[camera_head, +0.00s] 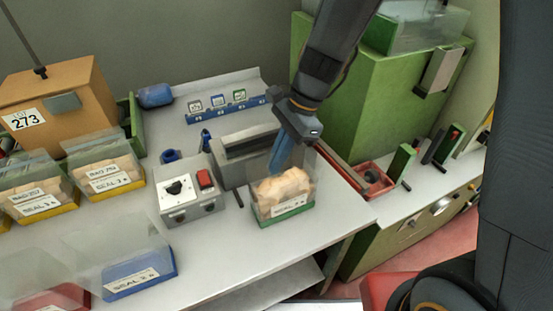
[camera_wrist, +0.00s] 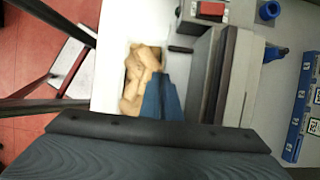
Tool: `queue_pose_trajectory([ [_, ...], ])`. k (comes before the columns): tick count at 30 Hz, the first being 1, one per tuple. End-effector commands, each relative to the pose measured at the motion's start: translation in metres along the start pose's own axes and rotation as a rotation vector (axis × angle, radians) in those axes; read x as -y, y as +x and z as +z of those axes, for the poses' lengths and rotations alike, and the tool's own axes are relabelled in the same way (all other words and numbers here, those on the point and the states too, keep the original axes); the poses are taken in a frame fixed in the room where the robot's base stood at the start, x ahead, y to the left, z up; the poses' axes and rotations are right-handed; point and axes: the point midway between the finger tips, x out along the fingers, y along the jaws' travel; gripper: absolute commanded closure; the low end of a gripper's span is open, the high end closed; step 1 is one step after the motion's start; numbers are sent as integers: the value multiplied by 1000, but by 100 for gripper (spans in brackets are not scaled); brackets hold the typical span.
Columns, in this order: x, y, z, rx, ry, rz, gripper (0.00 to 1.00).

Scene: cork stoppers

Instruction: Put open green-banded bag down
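The open green-banded bag (camera_head: 268,219) is clear, holds a heap of tan corks and has a white label reading SEAL. It is upright at the front of the white bench, in front of the grey sealer. I cannot tell whether its base touches the bench. My gripper (camera_head: 281,165) comes down from above, with its blue fingers close together at the bag's back top edge, apparently pinching the wall. In the wrist view the fingers (camera_wrist: 161,98) lie beside the corks, and the bag (camera_wrist: 128,85) is partly hidden behind them.
The grey sealer (camera_head: 232,170) and a control box with a red switch (camera_head: 190,196) stand close by on the left. Yellow-banded bags (camera_head: 108,186) and a blue-banded bag (camera_head: 140,280) are further left. A red tray (camera_head: 375,181) and green machine (camera_head: 370,95) are right.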

Motion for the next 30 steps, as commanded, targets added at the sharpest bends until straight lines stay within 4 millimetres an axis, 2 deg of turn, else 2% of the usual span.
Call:
queue_pose_trajectory([
  [5,0,2,-1,0,0,0,100],
  [9,0,2,-1,0,0,0,78],
  [20,0,-2,0,0,0,-1,78],
  [26,1,-28,-1,-1,0,-5,78],
  [30,2,-57,-1,-1,-1,-6,78],
])
